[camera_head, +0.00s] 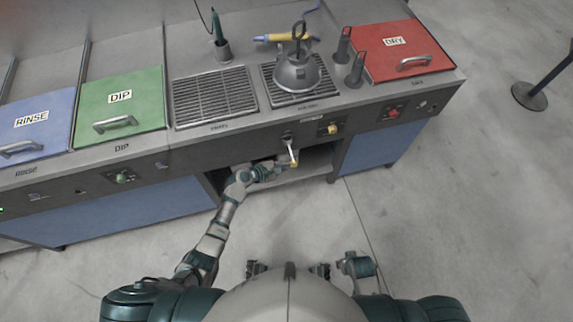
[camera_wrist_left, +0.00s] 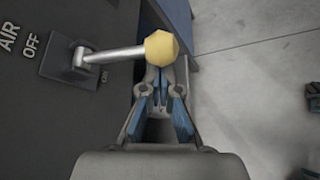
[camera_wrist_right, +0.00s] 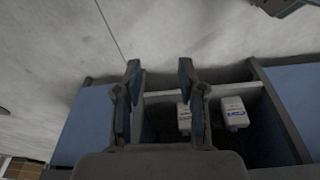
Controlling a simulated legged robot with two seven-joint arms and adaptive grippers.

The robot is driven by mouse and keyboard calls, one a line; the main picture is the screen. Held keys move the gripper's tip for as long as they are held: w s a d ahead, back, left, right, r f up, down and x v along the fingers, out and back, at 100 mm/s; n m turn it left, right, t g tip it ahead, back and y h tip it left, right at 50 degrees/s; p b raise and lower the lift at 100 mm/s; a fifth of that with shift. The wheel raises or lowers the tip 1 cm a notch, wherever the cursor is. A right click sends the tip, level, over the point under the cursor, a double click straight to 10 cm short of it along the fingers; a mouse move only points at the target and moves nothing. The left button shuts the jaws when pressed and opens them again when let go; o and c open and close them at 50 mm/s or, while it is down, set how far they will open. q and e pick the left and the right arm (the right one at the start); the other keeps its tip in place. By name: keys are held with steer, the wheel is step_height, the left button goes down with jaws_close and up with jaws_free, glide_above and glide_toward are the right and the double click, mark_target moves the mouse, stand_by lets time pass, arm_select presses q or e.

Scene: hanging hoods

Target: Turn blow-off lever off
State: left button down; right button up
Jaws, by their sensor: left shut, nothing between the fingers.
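The blow-off lever (camera_head: 291,152) sticks out from the dark front panel of the bench, a metal rod with a yellow knob. In the left wrist view the lever's yellow knob (camera_wrist_left: 161,48) is large, and its rod runs left to a pivot plate beside the words AIR and OFF. My left gripper (camera_head: 280,168) is shut and empty close beside the knob. In its wrist view the fingertips are partly hidden behind the knob, and I cannot tell whether they touch it. My right gripper (camera_wrist_right: 159,65) is open and empty, pointing toward the floor and lower bench.
A yellow knob (camera_head: 333,129) and a red button (camera_head: 393,113) sit farther right on the panel. A grey hood (camera_head: 297,72) stands on the right grate. Below is an open shelf bay with white containers (camera_wrist_right: 233,113). The floor before the bench is clear.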

mark_target(293, 162)
steer(key=s+f+p, duration=0.5)
steer(key=f, duration=0.6)
arm_select(q)
steer(key=r+n+g, duration=0.1)
steer(key=r+n+g+p, duration=0.2)
steer(key=r, duration=0.1)
steer(key=shift+s+d+h, duration=0.2)
steer(key=shift+s+h, duration=0.1)
steer(key=shift+w+a+r+n+g+p, duration=0.15)
steer(key=shift+r+n+g+p, duration=0.6)
steer(key=shift+r+p, duration=0.55)
arm_select(e)
steer(key=s+d+f, duration=0.1)
steer(key=s+f, duration=0.2)
steer(key=s, duration=0.3)
steer(key=s+d+f+g, duration=0.1)
steer(key=s+d+f, duration=0.1)
steer(key=s, duration=0.5)
steer(key=shift+s+d+f, duration=0.2)
steer(key=shift+s+f, duration=0.05)
steer(key=shift+f, duration=0.2)
